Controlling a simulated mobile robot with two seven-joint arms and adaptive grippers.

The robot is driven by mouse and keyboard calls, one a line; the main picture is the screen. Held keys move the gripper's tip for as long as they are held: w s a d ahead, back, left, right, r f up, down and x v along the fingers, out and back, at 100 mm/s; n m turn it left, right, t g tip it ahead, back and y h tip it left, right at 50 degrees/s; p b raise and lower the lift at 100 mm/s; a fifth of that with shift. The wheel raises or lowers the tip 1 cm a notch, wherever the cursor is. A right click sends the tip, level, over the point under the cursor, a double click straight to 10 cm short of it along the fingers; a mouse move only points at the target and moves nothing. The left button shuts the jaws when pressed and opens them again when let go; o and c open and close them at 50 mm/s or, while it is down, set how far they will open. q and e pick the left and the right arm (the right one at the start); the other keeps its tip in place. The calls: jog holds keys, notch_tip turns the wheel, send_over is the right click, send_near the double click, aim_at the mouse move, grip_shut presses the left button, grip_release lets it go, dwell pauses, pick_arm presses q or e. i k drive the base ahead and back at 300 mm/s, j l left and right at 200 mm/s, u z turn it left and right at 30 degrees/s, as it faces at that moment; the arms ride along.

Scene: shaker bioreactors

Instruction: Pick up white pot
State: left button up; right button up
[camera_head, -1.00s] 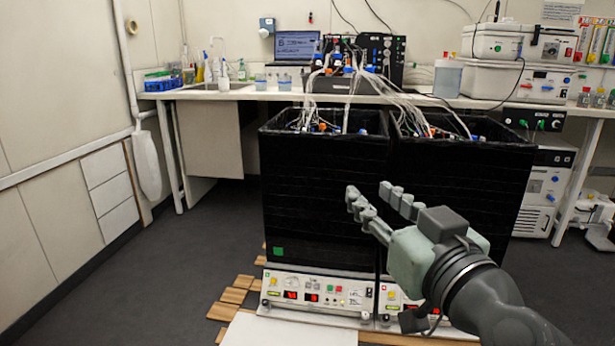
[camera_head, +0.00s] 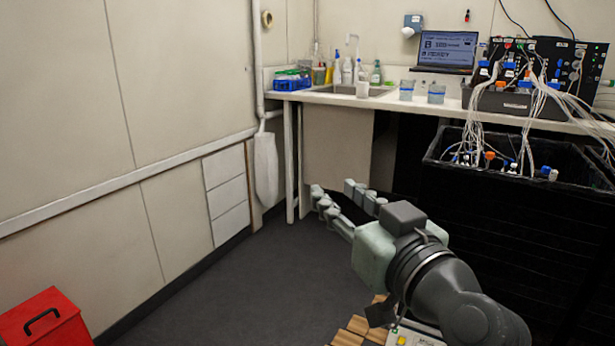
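A small white pot (camera_head: 362,89) stands on the far bench at the front edge of the sink, in the upper middle of the head view.
A white bench (camera_head: 400,102) runs along the back with bottles, a blue rack (camera_head: 291,80), blue-banded beakers (camera_head: 436,94) and a laptop (camera_head: 447,51). A large black bin (camera_head: 500,215) stands at right. A red toolbox (camera_head: 45,320) is at lower left. The dark floor (camera_head: 250,285) between is clear.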

aim_at(363, 86)
jog(key=i+j+u, duration=0.1)
jog(key=i+u, duration=0.3)
jog(key=i, duration=1.2)
jog(key=i+z, duration=0.2)
jog(key=i, duration=0.35)
jog(key=i+j+z, duration=0.2)
jog(key=i, duration=0.3)
jog(key=i+j+z, duration=0.2)
jog(key=i, duration=0.3)
jog(key=i+l+z, duration=0.25)
jog(key=i+z, duration=0.15)
jog(key=i, duration=0.2)
jog(key=i+z, duration=0.35)
jog(key=i, duration=0.2)
